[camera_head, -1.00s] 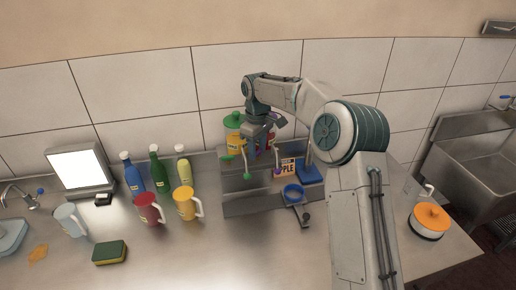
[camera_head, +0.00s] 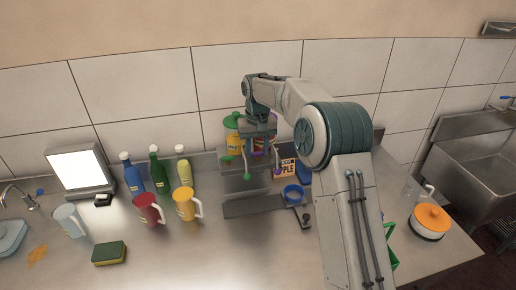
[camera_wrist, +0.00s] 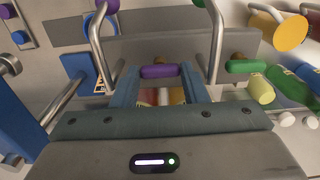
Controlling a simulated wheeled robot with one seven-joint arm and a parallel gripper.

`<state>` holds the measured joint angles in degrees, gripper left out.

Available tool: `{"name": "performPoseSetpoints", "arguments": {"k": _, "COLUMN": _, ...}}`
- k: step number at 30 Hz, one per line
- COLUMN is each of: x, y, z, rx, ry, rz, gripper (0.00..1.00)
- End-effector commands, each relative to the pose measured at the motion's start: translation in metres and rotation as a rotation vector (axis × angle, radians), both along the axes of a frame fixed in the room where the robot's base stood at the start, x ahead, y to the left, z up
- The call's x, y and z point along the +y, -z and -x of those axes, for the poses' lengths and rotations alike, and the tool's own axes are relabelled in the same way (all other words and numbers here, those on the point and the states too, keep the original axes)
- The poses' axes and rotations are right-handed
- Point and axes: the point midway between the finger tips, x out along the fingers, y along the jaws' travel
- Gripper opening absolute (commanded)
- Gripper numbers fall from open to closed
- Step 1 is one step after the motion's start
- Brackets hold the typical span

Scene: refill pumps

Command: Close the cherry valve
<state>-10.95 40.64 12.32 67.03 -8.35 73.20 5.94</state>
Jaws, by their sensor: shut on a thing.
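My gripper (camera_head: 257,143) is at the pump rack, in front of the colored containers. In the wrist view, a purple valve handle (camera_wrist: 163,71) lies crosswise between my two fingers (camera_wrist: 160,85), which are shut on it. In the head view the same purple handle (camera_head: 257,153) shows small under my gripper. A green valve handle (camera_wrist: 245,66) stands to its right in the wrist view. Red and yellow container parts (camera_wrist: 162,97) show between my fingers. No cherry label is readable; the orange label (camera_head: 285,168) ends in "PPLE".
Bent metal spouts (camera_wrist: 105,35) rise close beside my fingers. A red mug (camera_head: 148,210), a yellow mug (camera_head: 185,205) and several bottles (camera_head: 157,172) stand left. The front middle counter is clear.

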Motion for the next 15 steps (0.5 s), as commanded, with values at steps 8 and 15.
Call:
{"name": "performPoseSetpoints", "arguments": {"k": 8, "x": 0.0006, "y": -0.0026, "z": -0.0015, "rx": -0.008, "ry": 0.031, "rz": -0.002, "gripper": 0.17}}
{"name": "performPoseSetpoints", "arguments": {"k": 15, "x": 0.0005, "y": -0.0026, "z": -0.0015, "rx": -0.007, "ry": 0.032, "rz": -0.003, "gripper": 0.17}}
